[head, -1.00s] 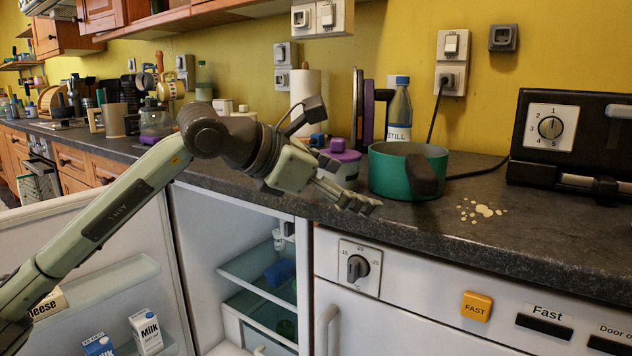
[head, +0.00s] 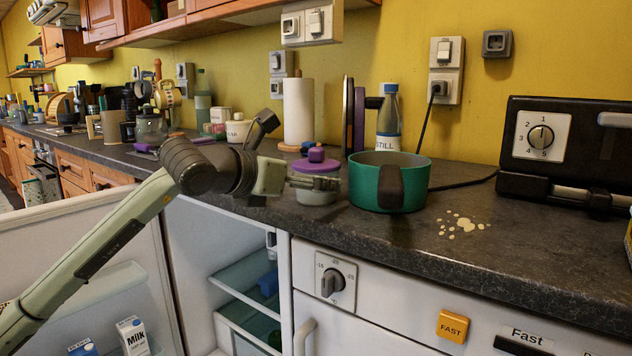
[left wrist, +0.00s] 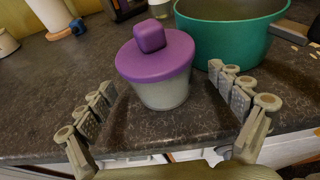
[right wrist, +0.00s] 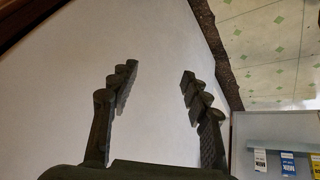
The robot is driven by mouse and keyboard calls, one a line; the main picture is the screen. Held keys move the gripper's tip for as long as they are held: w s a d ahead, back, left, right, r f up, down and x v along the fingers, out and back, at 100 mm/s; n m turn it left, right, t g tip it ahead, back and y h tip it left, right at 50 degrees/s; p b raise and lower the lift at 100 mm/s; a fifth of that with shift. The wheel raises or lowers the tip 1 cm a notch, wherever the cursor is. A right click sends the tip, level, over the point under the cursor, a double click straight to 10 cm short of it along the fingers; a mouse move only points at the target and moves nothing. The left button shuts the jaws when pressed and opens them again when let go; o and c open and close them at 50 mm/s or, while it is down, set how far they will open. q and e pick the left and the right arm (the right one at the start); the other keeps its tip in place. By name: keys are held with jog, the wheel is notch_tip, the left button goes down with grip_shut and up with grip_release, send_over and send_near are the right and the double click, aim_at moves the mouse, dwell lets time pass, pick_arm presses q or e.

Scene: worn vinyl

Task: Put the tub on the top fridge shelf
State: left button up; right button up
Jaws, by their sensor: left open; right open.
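The tub (head: 316,196) is pale grey with a purple lid and a square purple knob. It stands upright on the dark counter, just left of a green pot. My left gripper (head: 312,183) is in front of it in the head view. In the left wrist view the tub (left wrist: 160,88) stands ahead of the open fingers of my left gripper (left wrist: 165,105), between their lines and not clasped. The fridge stands open below the counter, with a glass shelf (head: 238,274) showing inside. My right gripper (right wrist: 155,90) is open and empty before a pale surface, seen only in its wrist view.
The green pot (head: 372,185) stands close on the tub's right. A paper towel roll (head: 298,112) and a bottle (head: 388,125) stand behind. A blue item (head: 269,283) lies in the fridge. The open fridge door (head: 60,250) holds milk cartons (head: 133,336).

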pick_arm(q)
jog(key=shift+x, duration=1.8)
jog(key=c, duration=1.9)
pick_arm(e)
jog(key=s+d, duration=0.1)
jog(key=s+d+g, duration=0.1)
jog(key=shift+s+f+h, duration=0.3)
jog(key=shift+s+f, duration=0.05)
jog(key=shift+s, duration=0.05)
pick_arm(q)
jog(key=shift+r, duration=0.15)
